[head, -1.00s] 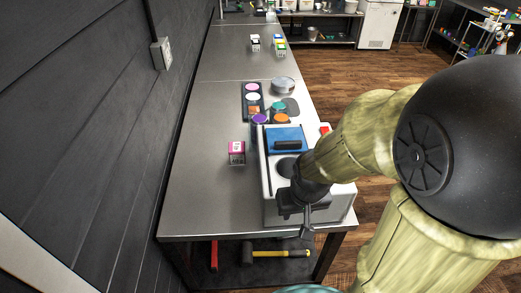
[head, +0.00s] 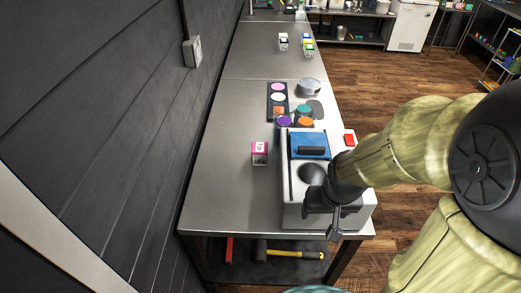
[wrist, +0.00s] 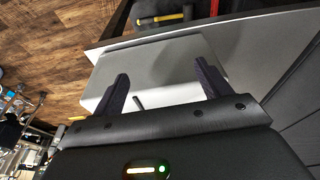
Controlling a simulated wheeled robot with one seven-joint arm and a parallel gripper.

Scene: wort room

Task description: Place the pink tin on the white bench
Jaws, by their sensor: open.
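The pink tin (head: 259,154) is a small box with pink sides and a pale, marked face. It stands upright on the steel bench, left of the white appliance with a blue panel. My gripper (head: 335,222) hangs over the front right part of that appliance, well to the right of the tin and apart from it. In the wrist view my gripper (wrist: 163,85) shows two dark fingers spread apart with nothing between them. The appliance's pale side lies beyond them. The tin is not in the wrist view. I cannot make out a clearly white bench; the bench tops here look grey.
The steel bench (head: 225,180) has free room left of the tin. The white appliance (head: 300,215) fills its front right. A dark palette (head: 268,101) with coloured discs and a round metal can (head: 308,87) stand behind. A yellow-handled hammer (head: 295,254) lies below. A wall runs along the left.

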